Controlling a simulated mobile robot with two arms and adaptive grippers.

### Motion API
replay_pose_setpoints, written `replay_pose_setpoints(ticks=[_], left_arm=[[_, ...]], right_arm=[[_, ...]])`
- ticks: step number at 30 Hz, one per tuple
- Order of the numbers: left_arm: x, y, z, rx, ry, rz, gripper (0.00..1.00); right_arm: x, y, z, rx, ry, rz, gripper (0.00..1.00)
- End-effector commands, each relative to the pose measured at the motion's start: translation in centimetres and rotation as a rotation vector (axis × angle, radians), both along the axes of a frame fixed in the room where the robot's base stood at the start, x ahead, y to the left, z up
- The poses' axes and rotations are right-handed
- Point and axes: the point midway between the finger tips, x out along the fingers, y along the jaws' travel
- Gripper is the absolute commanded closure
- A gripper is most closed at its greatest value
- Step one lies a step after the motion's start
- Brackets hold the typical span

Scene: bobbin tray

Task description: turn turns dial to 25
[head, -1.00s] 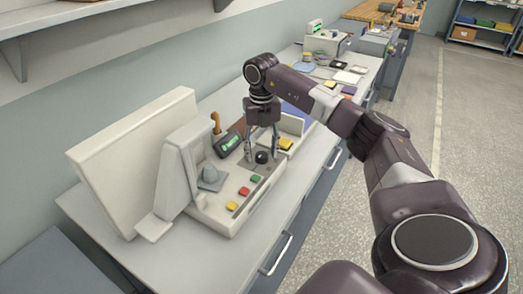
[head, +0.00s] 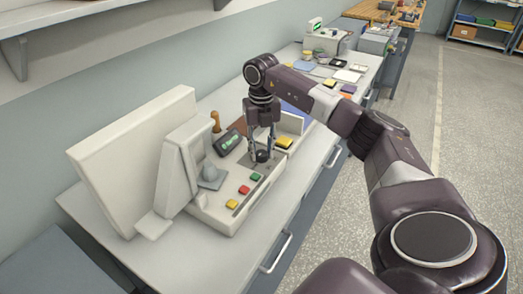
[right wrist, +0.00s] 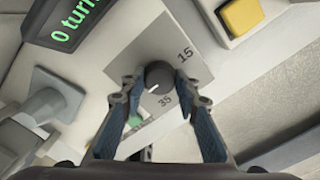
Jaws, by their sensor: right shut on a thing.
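The turns dial (head: 262,156) is a round black knob on the pale machine's sloped panel. In the right wrist view the dial (right wrist: 160,74) carries a white pointer mark toward its lower left, left of the printed 35. A 15 is printed to its upper right; no 25 shows. A green display (right wrist: 72,22) reads "0 turn", its end cut off. My right gripper (head: 262,152) points down and is shut on the dial, one finger on each side. The same gripper (right wrist: 160,82) shows in the wrist view. My left gripper is out of view.
Red (head: 244,190), yellow (head: 232,204) and green (head: 255,177) buttons sit on the panel in front of the dial.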

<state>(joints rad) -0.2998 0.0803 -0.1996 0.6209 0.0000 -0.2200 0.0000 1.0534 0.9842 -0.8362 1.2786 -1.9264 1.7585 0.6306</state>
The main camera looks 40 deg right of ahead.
Motion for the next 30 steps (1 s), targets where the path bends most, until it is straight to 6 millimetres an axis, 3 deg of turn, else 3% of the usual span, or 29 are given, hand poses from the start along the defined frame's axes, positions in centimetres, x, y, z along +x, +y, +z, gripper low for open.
replay_pose_setpoints(ticks=[8, 30], left_arm=[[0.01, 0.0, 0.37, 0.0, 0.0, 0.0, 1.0], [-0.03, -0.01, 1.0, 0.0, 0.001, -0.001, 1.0]], right_arm=[[0.04, -0.06, 0.16, 0.0, -0.001, 0.154, 0.95], [0.09, -0.08, 0.19, -0.001, -0.003, 0.847, 0.95]])
